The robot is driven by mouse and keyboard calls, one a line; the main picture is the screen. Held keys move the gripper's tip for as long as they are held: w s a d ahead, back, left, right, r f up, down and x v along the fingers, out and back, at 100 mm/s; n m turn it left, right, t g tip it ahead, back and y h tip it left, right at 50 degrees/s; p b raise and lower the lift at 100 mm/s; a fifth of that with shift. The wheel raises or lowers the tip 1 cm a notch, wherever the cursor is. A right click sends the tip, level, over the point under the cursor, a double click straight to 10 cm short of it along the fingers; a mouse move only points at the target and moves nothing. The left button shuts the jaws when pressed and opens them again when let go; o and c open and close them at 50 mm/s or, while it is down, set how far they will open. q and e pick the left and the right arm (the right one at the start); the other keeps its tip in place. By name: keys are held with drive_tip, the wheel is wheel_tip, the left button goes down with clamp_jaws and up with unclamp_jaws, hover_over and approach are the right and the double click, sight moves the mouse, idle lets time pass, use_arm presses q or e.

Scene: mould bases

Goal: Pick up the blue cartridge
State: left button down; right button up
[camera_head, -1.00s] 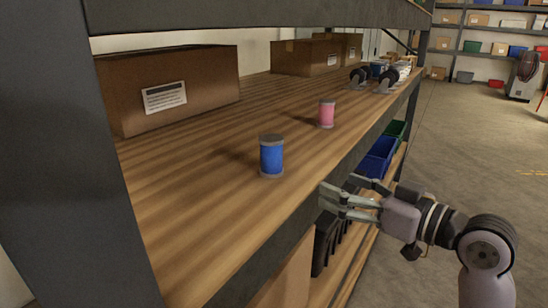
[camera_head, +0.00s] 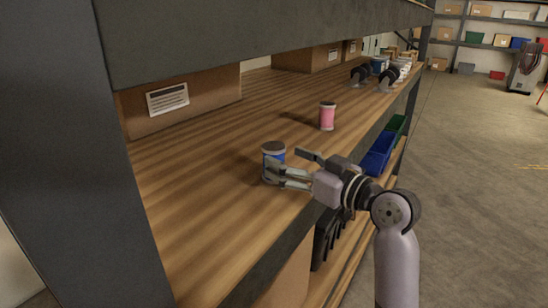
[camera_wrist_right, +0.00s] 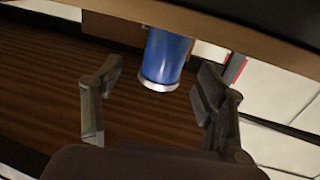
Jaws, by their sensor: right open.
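The blue cartridge (camera_head: 272,153) stands upright on the wooden shelf, a blue cylinder with a dark grey cap and a pale rim. My right gripper (camera_head: 290,167) is at the shelf's front edge, its fingers reaching in at the cartridge and partly covering its lower right side. In the right wrist view the blue cartridge (camera_wrist_right: 166,58) is ahead, between the lines of the two open fingers (camera_wrist_right: 155,105) and just past their tips. The fingers are apart and hold nothing. My left gripper is not in view.
A pink cartridge (camera_head: 327,116) stands farther along the shelf (camera_head: 210,190). Cardboard boxes (camera_head: 185,100) line the back, and dark caster-like parts (camera_head: 362,75) sit at the far end. A thick grey upright (camera_head: 75,160) stands at left. Blue bins (camera_head: 378,155) are below.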

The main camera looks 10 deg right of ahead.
sight(283, 158)
drive_tip(key=p+x, duration=0.1)
drive_tip(key=x, duration=0.3)
drive_tip(key=shift+s+a+r+p, duration=0.1)
drive_tip(key=shift+a+r+p, duration=0.1)
drive_tip(key=shift+p, duration=0.15)
drive_tip(key=shift+a+f, duration=0.1)
drive_tip(key=shift+c, duration=0.2)
drive_tip(key=shift+c, duration=0.7)
drive_tip(key=c, duration=1.2)
